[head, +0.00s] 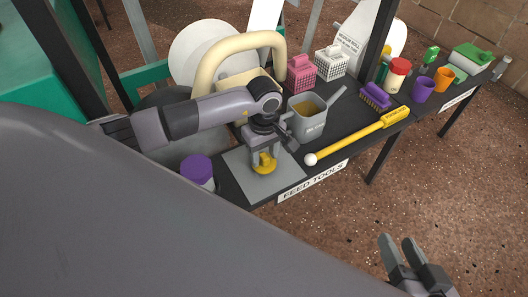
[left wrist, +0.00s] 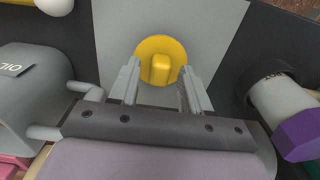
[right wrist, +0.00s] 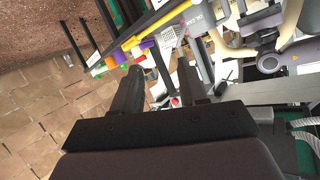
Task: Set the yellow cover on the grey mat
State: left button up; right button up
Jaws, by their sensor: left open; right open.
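The yellow cover (head: 264,163) is a round disc with a raised block-shaped grip. It lies on the grey mat (head: 240,172) near the front edge of the table. In the left wrist view the cover (left wrist: 160,52) rests flat on the mat (left wrist: 115,30). My left gripper (head: 262,153) is right above the cover. In the left wrist view its fingers (left wrist: 158,80) are apart, on either side of the cover's grip, with a gap showing at each side. My right gripper (head: 402,245) is open and empty, off to the right over the floor.
A grey oil jug (head: 308,120) stands right behind the mat. A purple-lidded container (head: 197,170) is left of it. A yellow-handled tool with a white ball (head: 350,140) lies to the right. Pink (head: 300,75) and white baskets (head: 331,63) stand behind.

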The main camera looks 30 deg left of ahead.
aim_at(264, 156)
pick_arm(q)
jog(key=shift+r, duration=0.25)
notch_tip(264, 156, up, 12)
jog(key=p, duration=0.3)
pick_arm(e)
jog(key=d+h, duration=0.1)
jog(key=s+d, duration=0.1)
jog(key=d, duration=0.1)
jog(key=shift+s+r+n+h, duration=0.15)
jog(key=shift+r+n+h, duration=0.05)
jog(key=shift+n+h, duration=0.2)
pick_arm(q)
jog(key=shift+f, duration=0.1)
